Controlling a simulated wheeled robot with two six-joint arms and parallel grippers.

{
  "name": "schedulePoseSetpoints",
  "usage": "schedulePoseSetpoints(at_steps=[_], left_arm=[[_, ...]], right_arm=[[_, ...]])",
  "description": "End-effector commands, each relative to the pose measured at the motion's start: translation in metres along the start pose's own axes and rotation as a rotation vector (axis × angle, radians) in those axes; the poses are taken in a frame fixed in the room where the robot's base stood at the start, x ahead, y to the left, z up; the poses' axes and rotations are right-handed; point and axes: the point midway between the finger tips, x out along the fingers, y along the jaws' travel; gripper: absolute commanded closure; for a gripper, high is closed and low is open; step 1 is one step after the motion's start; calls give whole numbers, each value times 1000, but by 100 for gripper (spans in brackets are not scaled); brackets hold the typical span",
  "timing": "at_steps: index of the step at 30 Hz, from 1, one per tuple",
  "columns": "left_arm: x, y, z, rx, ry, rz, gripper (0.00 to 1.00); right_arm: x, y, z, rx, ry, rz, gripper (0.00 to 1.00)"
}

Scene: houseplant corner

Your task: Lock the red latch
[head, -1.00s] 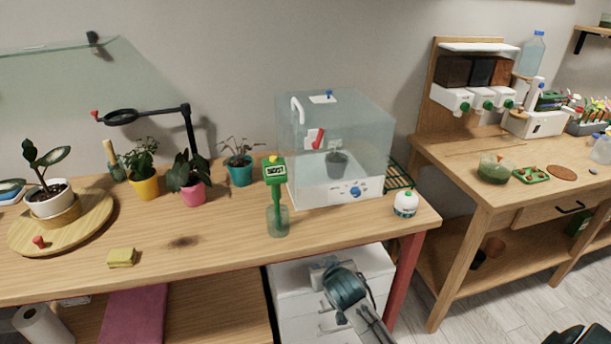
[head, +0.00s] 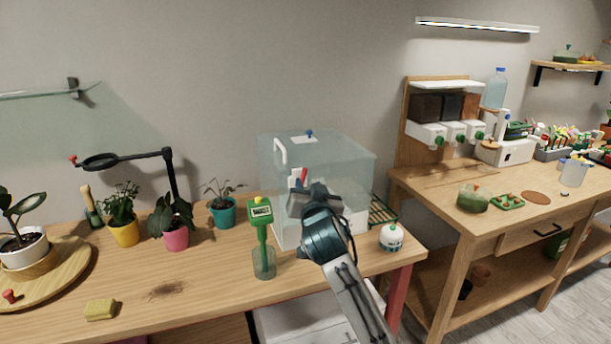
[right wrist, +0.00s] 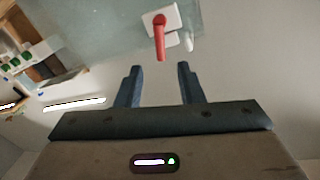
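The red latch (head: 304,174) is a small red lever on a white plate on the front of a clear box (head: 345,160) with a white base. In the right wrist view the red lever (right wrist: 160,38) extends from its pivot toward my gripper, with the white plate behind it. My right gripper (right wrist: 160,67) is open and empty, its two fingertips apart just short of the lever's end. My left gripper is not in view.
A green moisture meter (head: 262,235) in a glass stands just left of the box. Potted plants, a magnifier arm (head: 130,157) and a yellow sponge (head: 101,309) are further left. The table's front edge lies below my arm.

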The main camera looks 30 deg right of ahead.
Motion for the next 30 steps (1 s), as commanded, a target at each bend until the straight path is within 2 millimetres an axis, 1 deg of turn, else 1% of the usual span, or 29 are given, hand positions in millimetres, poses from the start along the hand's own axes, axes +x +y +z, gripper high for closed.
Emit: schedulePoseSetpoints(at_steps=[1, 3, 6, 9, 14, 21, 22, 24, 27, 30], left_arm=[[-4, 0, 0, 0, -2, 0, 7], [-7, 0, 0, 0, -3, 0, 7], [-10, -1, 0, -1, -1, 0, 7], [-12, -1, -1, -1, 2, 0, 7], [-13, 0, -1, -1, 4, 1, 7], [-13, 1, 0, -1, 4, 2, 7], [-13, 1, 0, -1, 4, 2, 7], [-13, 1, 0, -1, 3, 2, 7], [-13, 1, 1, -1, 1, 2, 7], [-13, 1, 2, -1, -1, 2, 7]], right_arm=[[11, 0, -2, -2, -1, 2, 66], [24, 0, -2, -1, -1, 1, 66], [39, 0, -2, -2, -1, 1, 66], [50, 0, -1, -1, -1, 1, 66], [58, 0, 0, 0, -2, 0, 66], [58, 0, 1, 0, -1, 0, 66], [58, 0, 1, 0, -1, 0, 70], [58, 0, 1, -1, -1, 0, 83], [58, 0, 1, -1, -1, 0, 100], [58, 0, 1, -1, -1, 0, 100]])
